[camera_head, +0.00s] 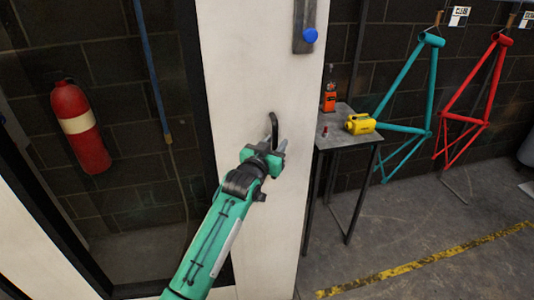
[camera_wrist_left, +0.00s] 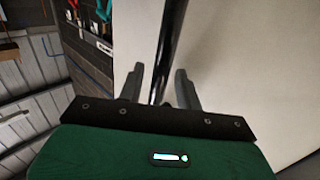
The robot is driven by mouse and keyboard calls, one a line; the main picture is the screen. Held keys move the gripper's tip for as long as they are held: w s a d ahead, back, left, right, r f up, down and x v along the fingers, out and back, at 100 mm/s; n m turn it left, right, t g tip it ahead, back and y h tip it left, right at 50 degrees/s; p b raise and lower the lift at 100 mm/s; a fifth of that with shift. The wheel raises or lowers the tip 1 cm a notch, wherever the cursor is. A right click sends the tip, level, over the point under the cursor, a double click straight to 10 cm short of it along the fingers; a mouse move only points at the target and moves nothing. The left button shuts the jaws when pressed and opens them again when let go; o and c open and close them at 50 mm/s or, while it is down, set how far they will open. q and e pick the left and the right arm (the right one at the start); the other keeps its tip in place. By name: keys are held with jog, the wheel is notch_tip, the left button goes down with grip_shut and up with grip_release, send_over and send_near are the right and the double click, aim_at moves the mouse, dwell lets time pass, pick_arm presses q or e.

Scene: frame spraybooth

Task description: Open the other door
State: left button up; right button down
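A pale door (camera_head: 240,60) stands upright in front of me in the head view, with a black-framed window at its left. A black bar handle (camera_head: 274,124) is mounted on its face. My left gripper (camera_head: 269,147) is at the lower part of this handle. In the left wrist view the gripper's two fingers (camera_wrist_left: 160,84) are apart, and the dark handle bar (camera_wrist_left: 168,40) runs between them. Small gaps show on both sides of the bar, so the fingers do not look closed on it. My right gripper is not in view.
A metal plate with a blue knob (camera_head: 310,36) is near the door's upper right edge. Right of the door stands a small table (camera_head: 345,141) with a yellow item (camera_head: 360,124). Teal and red bike frames (camera_head: 478,95) hang beyond. A fire extinguisher (camera_head: 80,127) shows through the window.

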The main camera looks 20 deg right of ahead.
pick_arm(q)
jog(key=b+v, duration=0.3)
jog(key=v, duration=1)
jog(key=shift+s+a+b, duration=0.15)
jog(key=shift+a+b, duration=0.15)
jog(key=shift+b, duration=0.05)
jog(key=shift+f, duration=0.15)
